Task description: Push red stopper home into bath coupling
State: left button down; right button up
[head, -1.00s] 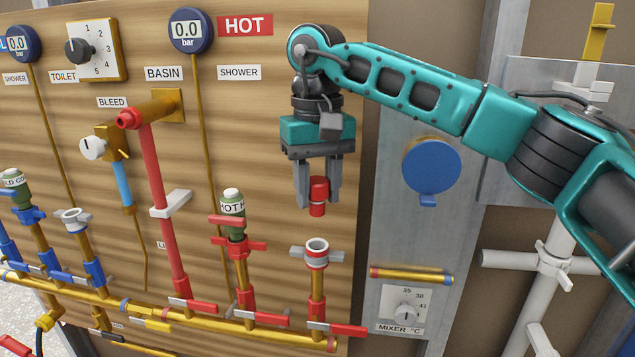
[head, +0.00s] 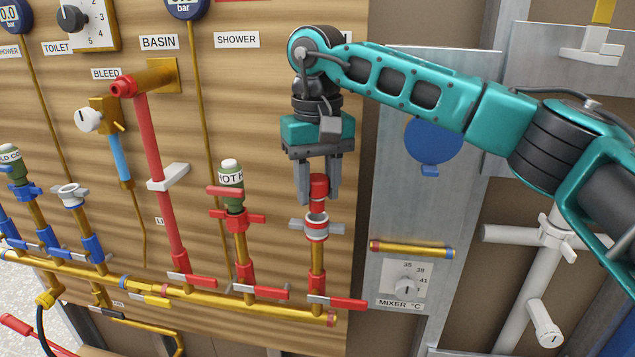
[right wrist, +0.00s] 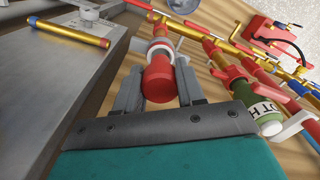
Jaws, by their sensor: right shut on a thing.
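The red stopper (head: 319,187) is held upright between the fingers of my right gripper (head: 319,190), which is shut on it. The stopper stands directly above the bath coupling (head: 317,227), a white and red collar with grey side levers on a brass and red riser at the right end of the manifold. The stopper's lower end meets the coupling's mouth; how deep it sits I cannot tell. In the right wrist view the red stopper (right wrist: 160,80) is between the fingers, in line with the coupling (right wrist: 160,48). My left gripper is not in view.
The green-bodied hot fitting (head: 231,180) stands on the riser just left of the coupling. A red-handled lever (head: 345,303) sits at the riser's foot. A steel panel with a mixer dial (head: 406,287) and a brass tube (head: 411,248) lies to the right.

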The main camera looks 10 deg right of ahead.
aim_at(317, 178)
jog(key=shift+p, duration=0.5)
dwell(0.6)
jog(key=shift+p, duration=0.35)
dwell(0.5)
jog(key=shift+f+b, duration=0.7)
jog(key=shift+f, duration=0.75)
jog(key=o, duration=1.1)
notch_tip(317, 178, up, 13)
jog(key=shift+f+p, duration=0.1)
jog(key=shift+p, duration=0.3)
